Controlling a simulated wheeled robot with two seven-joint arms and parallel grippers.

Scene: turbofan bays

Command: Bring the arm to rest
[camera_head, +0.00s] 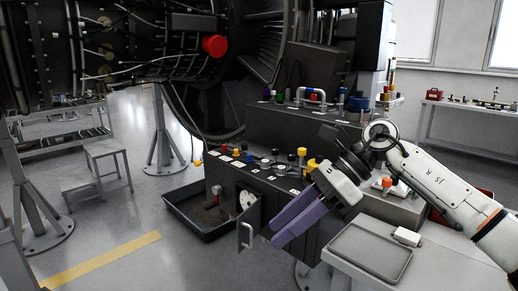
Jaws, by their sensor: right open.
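My right arm (435,178) comes in from the right edge, white with black joints. My right gripper (277,232) has two long purple fingers that point down and left. It is open, and I see nothing held in it. The fingers hang in front of the dark console's front face, close to a small open door with a pale handle (246,234). Whether they touch the console cannot be told. My left gripper is out of view.
The console has coloured knobs (302,152) on top. A black drip tray (181,216) lies on the floor at its left. A grey tray (335,244) and a small white block (407,236) are on the light table at right. A turbofan engine hangs above. Floor at left is partly clear.

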